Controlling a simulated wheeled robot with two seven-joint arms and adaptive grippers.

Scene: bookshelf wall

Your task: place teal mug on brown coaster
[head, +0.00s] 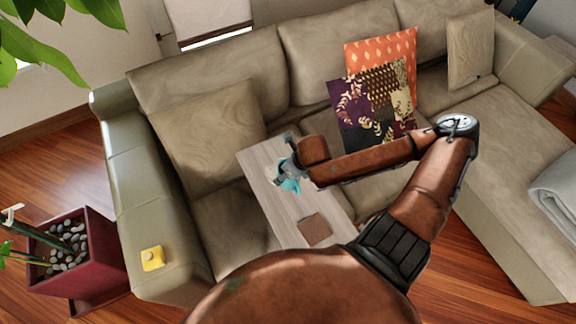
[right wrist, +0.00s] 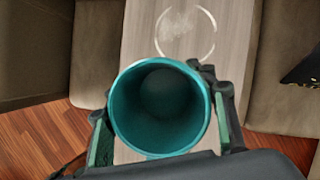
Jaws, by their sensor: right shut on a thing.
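The teal mug (head: 290,186) is above the pale wooden table in the head view, largely hidden by my right gripper (head: 284,168). In the right wrist view I look straight into the open, empty mug (right wrist: 160,108). The fingers of my right gripper (right wrist: 162,135) are shut on both of its sides. I cannot tell whether the mug's base touches the table. The brown coaster (head: 315,229) lies flat and bare on the table, toward its near end, below and right of the mug. My left gripper is not in view.
The narrow wooden table (head: 257,167) stands in front of a beige sofa (head: 212,72) with patterned cushions (head: 374,108). A pale ring mark (right wrist: 185,32) shows on the tabletop. A yellow object (head: 152,258) sits on the left armrest. A red planter (head: 95,255) stands at left.

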